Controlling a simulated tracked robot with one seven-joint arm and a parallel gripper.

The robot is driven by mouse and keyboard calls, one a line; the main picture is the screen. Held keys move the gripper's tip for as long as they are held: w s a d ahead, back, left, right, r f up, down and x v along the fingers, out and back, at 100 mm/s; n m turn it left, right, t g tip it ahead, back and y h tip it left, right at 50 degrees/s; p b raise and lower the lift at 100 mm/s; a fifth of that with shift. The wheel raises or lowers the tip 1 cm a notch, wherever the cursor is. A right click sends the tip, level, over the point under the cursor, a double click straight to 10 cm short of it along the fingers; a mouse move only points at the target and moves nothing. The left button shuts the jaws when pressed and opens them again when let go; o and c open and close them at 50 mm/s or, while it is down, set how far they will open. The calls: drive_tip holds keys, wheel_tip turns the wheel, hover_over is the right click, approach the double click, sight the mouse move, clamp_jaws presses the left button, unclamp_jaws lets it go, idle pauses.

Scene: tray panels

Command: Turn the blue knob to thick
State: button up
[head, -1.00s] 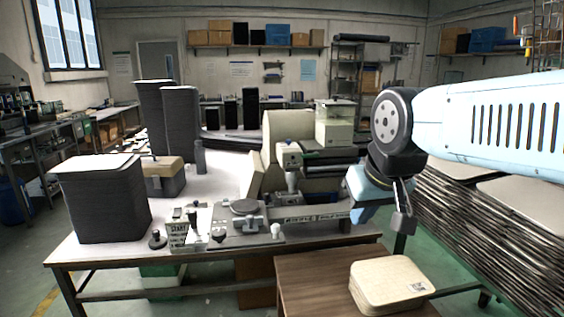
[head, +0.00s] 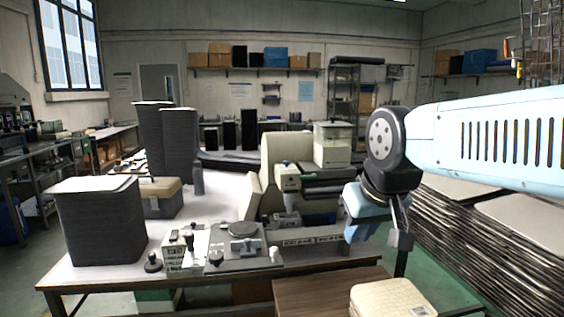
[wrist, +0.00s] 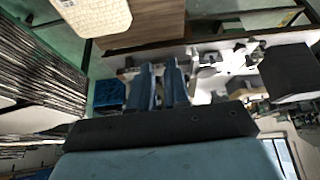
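A small labelled control box (head: 174,252) stands at the front of the table, with small levers and a white knob. Beside it is a grey panel (head: 238,256) with a round dark disc (head: 243,229) on top. I cannot make out a blue knob or the word "thick" in either view. My gripper (head: 356,234) hangs to the right of the machine, clear of the panel. In the wrist view its two blue-grey fingers (wrist: 160,68) have a narrow gap between them and hold nothing.
A tall dark stack (head: 100,230) stands at the table's left. A cream and grey machine (head: 288,155) is behind the panel. A brown side table (head: 310,296) bears a pale square pad (head: 392,298). Stacked trays (head: 480,240) line the right.

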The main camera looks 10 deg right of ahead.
drive_tip(key=o, duration=0.6)
drive_tip(key=shift+n+g+y, duration=0.3)
drive_tip(key=shift+n, duration=0.5)
drive_tip(key=w+r, duration=0.3)
drive_tip(key=w, duration=0.1)
drive_tip(key=w+r, duration=0.4)
drive_tip(key=w, duration=0.1)
drive_tip(key=w+r, duration=0.3)
drive_tip(key=w, duration=0.2)
drive_tip(key=shift+w+r, duration=0.2)
drive_tip(key=shift+r, duration=0.1)
drive_tip(key=shift+o, duration=0.2)
drive_tip(key=w+r+n, duration=0.1)
drive_tip(key=w+r, duration=0.2)
drive_tip(key=w, duration=0.5)
drive_tip(key=w+r+n, duration=0.1)
drive_tip(key=w+r, duration=0.2)
drive_tip(key=w, duration=0.5)
drive_tip(key=n+g+y, duration=0.2)
drive_tip(key=n, duration=0.3)
hover_over(288, 162)
drive_tip(key=s+d, duration=0.4)
wheel_tip(288, 162, down, 7)
drive_tip(key=x, duration=1.3)
drive_tip(key=shift+w+a, duration=0.4)
drive_tip(key=shift+w, duration=0.05)
drive_tip(key=shift+c, duration=0.4)
drive_tip(key=shift+y, duration=0.3)
clamp_jaws()
